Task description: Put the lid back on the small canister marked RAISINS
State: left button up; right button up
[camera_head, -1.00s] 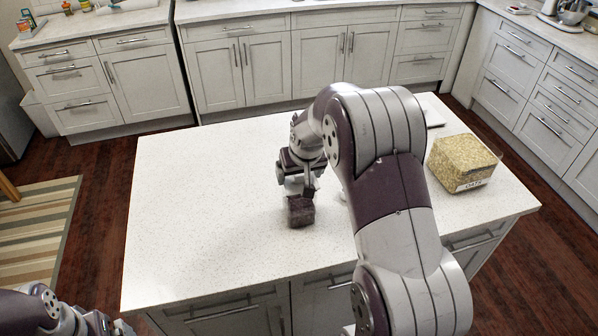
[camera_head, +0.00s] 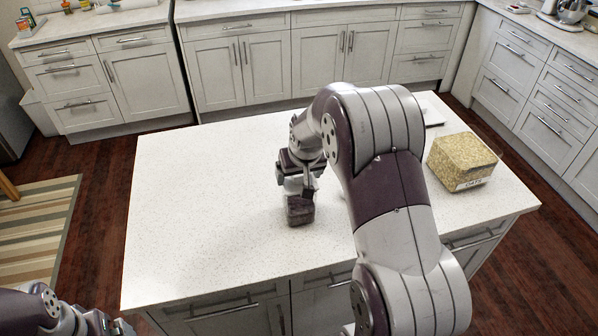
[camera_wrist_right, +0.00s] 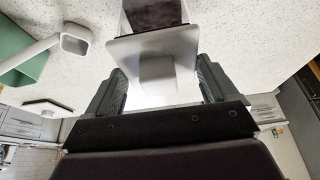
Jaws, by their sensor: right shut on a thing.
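The small canister (camera_head: 299,216) stands on the island with dark contents showing through its clear side; its label is not readable. My right gripper (camera_head: 297,189) is right above it, pointing down. In the right wrist view, this gripper (camera_wrist_right: 162,82) is shut on a pale square lid (camera_wrist_right: 128,47) with a raised knob. The lid is at the mouth of the dark-filled canister (camera_wrist_right: 155,14); I cannot tell whether it is fully seated. My left gripper (camera_head: 122,327) shows only partly at the lower left, away from the island.
A larger clear container of oats (camera_head: 463,160) stands at the right of the island (camera_head: 200,220). A pale flat thing (camera_head: 433,112) lies behind it. The island's left half is clear.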

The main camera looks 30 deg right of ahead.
jog(key=shift+f, duration=0.3)
dwell(0.4)
jog(key=o, duration=0.8)
jog(key=shift+o, duration=0.2)
notch_tip(320, 180, up, 7)
jog(key=p, duration=0.5)
jog(key=shift+p, duration=0.3)
